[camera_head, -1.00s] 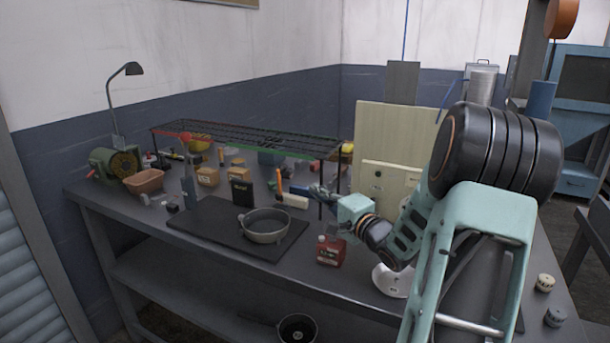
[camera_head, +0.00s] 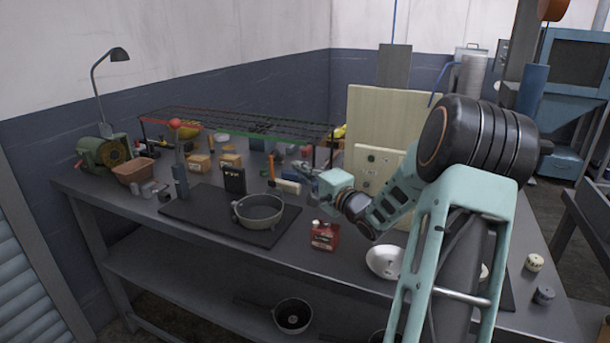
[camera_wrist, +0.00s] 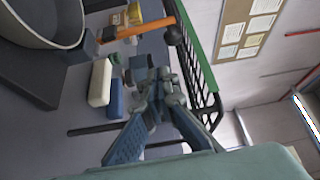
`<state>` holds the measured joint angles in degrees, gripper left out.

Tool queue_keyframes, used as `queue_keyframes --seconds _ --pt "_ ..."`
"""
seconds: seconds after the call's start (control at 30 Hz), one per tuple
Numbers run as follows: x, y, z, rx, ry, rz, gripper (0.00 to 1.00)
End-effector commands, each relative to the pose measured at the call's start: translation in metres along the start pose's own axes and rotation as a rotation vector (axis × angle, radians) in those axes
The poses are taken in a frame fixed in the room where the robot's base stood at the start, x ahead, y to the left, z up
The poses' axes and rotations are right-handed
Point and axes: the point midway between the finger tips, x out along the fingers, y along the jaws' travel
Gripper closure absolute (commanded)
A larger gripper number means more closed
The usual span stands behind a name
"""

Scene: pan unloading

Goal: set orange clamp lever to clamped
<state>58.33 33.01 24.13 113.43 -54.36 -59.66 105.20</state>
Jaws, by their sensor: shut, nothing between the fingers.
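The orange clamp lever (camera_head: 271,163) stands roughly upright behind the pan in the head view. An orange bar with a dark rounded end, seemingly this lever (camera_wrist: 145,28), crosses the top of the wrist view. A small grey-blue block (camera_wrist: 84,46) is at its left end. My gripper (camera_head: 303,168) is to the right of the lever in the head view, near the rack's front. In the wrist view my gripper (camera_wrist: 155,85) is shut and empty, with a visible gap between it and the lever. Whether the lever is clamped is not clear.
A pan (camera_head: 258,212) sits on a dark plate (camera_head: 195,212). A white block (camera_wrist: 100,82) and a blue block (camera_wrist: 117,98) lie near my fingers. The wire rack (camera_wrist: 205,75) runs close beside them.

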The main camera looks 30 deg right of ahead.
Motion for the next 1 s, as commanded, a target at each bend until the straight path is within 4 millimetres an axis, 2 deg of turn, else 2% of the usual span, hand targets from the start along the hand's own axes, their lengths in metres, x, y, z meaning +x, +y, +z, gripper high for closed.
queue_keyframes --seconds 0.1,0.27,0.53,1.0 --pt "0.026 0.001 0.002 0.001 -0.003 -0.003 1.00" --pt "0.054 0.001 0.003 0.000 -0.003 -0.002 1.00" --pt "0.039 0.000 0.033 0.000 -0.002 0.000 1.00" --pt "0.037 0.000 0.038 0.000 -0.001 0.000 1.00"
